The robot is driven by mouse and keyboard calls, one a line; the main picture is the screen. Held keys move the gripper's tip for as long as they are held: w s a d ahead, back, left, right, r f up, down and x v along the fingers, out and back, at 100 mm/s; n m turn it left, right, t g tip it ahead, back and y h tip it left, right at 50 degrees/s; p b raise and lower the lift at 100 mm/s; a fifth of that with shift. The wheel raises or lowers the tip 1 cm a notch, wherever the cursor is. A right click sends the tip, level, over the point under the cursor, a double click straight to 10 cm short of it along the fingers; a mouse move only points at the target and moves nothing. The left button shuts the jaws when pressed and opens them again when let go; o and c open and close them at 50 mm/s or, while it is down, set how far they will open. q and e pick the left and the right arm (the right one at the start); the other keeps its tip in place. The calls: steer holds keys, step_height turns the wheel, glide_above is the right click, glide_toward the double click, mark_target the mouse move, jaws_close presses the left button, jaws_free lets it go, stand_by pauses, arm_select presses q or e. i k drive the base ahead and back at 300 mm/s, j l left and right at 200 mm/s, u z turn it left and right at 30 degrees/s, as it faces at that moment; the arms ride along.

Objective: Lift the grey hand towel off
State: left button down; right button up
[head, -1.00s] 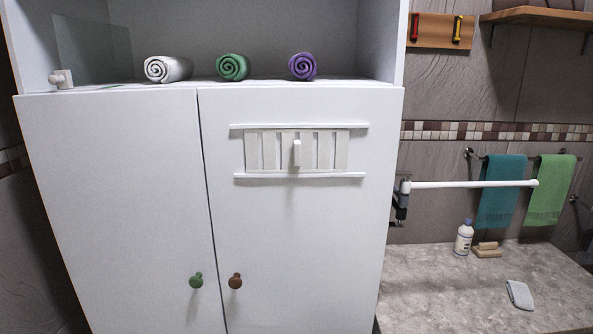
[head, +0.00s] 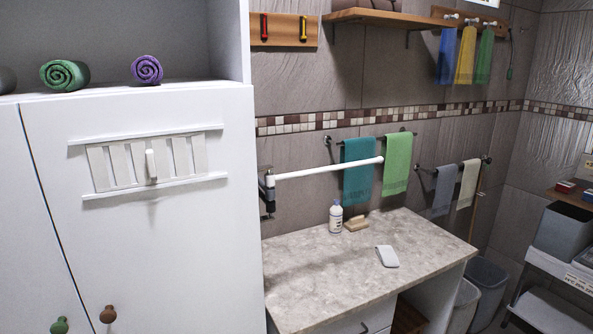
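A grey hand towel (head: 444,190) hangs over a dark wall rail (head: 424,169) to the right of the counter. A cream towel (head: 468,184) hangs beside it on the right, on the same rail. The grey towel hangs straight down, with nothing in front of it. Neither of my grippers is in the head view.
A bottle (head: 336,217) and pale cloth (head: 387,256) are on the counter. Bins (head: 487,283) stand beyond.

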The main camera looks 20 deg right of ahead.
mark_target(444, 180)
steer(key=z, duration=1.75)
